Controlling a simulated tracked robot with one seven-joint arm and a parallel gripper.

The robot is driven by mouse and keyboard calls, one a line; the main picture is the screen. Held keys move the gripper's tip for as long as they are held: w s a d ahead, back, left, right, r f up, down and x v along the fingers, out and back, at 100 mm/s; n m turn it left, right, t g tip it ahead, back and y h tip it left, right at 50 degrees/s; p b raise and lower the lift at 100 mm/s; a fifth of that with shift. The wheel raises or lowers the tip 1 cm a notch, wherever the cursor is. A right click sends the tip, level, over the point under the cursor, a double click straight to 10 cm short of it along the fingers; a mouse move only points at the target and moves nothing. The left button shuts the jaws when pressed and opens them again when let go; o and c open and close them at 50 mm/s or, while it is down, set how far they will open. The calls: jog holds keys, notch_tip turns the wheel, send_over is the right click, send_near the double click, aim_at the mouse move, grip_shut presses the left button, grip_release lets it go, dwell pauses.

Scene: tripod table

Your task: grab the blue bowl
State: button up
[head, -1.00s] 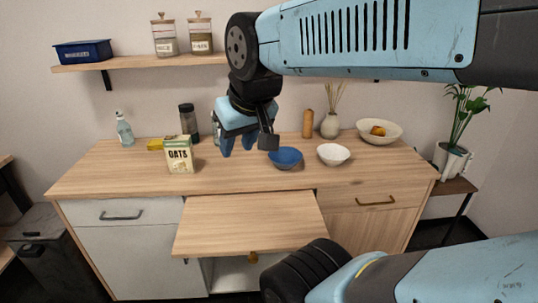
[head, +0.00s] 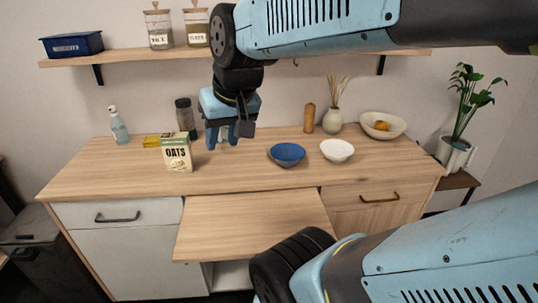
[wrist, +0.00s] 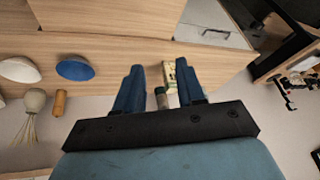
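The blue bowl (head: 287,154) stands upright on the wooden counter, left of a white bowl. It also shows in the wrist view (wrist: 75,68), left of my fingers. My gripper (head: 228,138) is up and to the left of the blue bowl in the head view, above the counter between the oats box and the bowl. In the wrist view my gripper (wrist: 162,80) has its two blue fingers spread apart, with nothing held between them.
The white bowl (head: 337,150) is close beside the blue one. The oats box (head: 177,153), dark-lidded jar (head: 186,117) and soap bottle (head: 118,126) stand left. A pulled-out wooden board (head: 255,226) juts from the counter (head: 110,174) front. A shelf (head: 120,59) hangs above.

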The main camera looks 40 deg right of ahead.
jog(key=w+d+f+m+g+y, duration=0.2)
jog(key=w+d+f+m+y, duration=0.3)
jog(key=m, duration=0.5)
jog(key=m+t+h, duration=0.6)
jog(key=m+t, duration=0.5)
jog(key=m, duration=2)
send_near(301, 149)
jog(key=x, duration=0.4)
jog(key=shift+w+r, duration=0.15)
jog(key=shift+w, duration=0.2)
jog(key=shift+x, duration=2.7)
jog(key=shift+s, duration=0.1)
jog(key=shift+c, duration=0.5)
